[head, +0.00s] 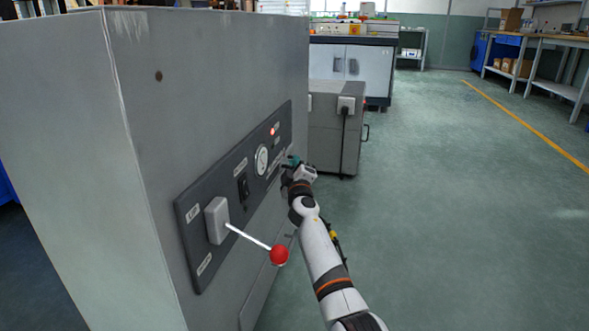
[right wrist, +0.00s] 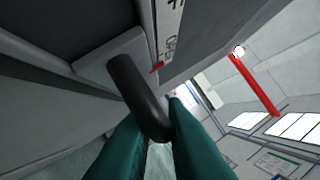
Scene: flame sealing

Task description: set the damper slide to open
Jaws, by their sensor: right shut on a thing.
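The damper slide's dark rounded handle (right wrist: 138,92) shows in the right wrist view, standing out from a grey plate. My right gripper (right wrist: 158,112) has its teal fingers closed around the lower end of this handle. A small red pointer (right wrist: 157,67) sits beside the handle, at the edge of a light marked plate (right wrist: 170,30); its markings are too small to read. In the head view my right gripper (head: 291,163) is at the far end of the dark control panel (head: 229,222) and hides the slide there. My left gripper is not in view.
The panel is on a large grey cabinet (head: 70,110). A lever with a red ball (head: 279,255) sticks out nearer me, left of my right arm. A gauge (head: 262,160), a black switch (head: 243,187) and a lit red lamp (head: 272,132) are between. The floor at right is clear.

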